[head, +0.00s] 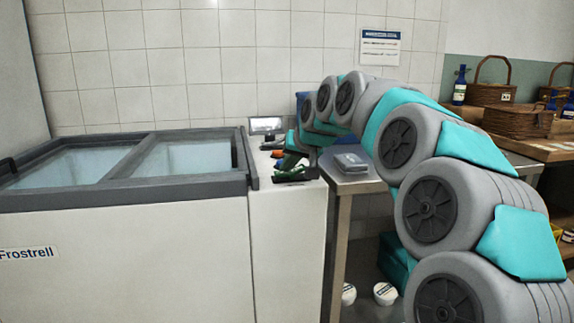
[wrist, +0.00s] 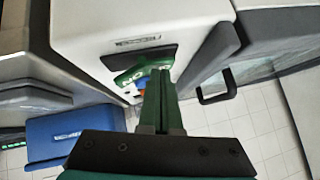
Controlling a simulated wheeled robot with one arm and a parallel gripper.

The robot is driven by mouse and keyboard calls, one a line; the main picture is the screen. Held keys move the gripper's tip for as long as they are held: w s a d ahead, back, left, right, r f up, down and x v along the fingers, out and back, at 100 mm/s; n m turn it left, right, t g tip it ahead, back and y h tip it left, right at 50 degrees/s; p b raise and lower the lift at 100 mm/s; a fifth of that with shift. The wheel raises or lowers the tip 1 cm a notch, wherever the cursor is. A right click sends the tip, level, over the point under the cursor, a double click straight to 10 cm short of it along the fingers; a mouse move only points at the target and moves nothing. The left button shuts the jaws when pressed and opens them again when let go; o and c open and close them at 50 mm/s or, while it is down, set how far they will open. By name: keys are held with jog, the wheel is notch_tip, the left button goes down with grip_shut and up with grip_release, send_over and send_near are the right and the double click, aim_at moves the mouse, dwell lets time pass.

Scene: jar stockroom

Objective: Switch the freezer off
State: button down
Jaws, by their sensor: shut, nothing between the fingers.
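The freezer (head: 120,255) is a white chest with dark grey rims and a Frostrell label, at the left in the head view. A white housing (head: 288,225) adjoins its right end. In the wrist view, a green switch piece (wrist: 129,76) with pale lettering sits on a dark plate (wrist: 112,59) on the white top; I cannot read the lettering surely. My gripper (wrist: 162,76) is shut and empty, its green fingertips close beside the switch piece. I cannot tell whether they touch it. The fingers partly hide small blue and red-orange parts behind them.
A small display (head: 266,125) stands at the back of the housing. A metal table (head: 362,184) with a grey container (head: 350,162) stands to the right. Wicker baskets (head: 517,121) stand on a shelf farther right. A blue box (wrist: 75,138) shows in the wrist view.

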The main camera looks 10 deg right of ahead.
aim_at(294, 183)
jog(key=shift+d, duration=0.1)
jog(key=shift+d+r, duration=0.15)
jog(key=shift+d, duration=0.55)
jog(key=s+r, duration=0.7)
jog(key=r, duration=0.4)
jog(key=shift+s, duration=0.1)
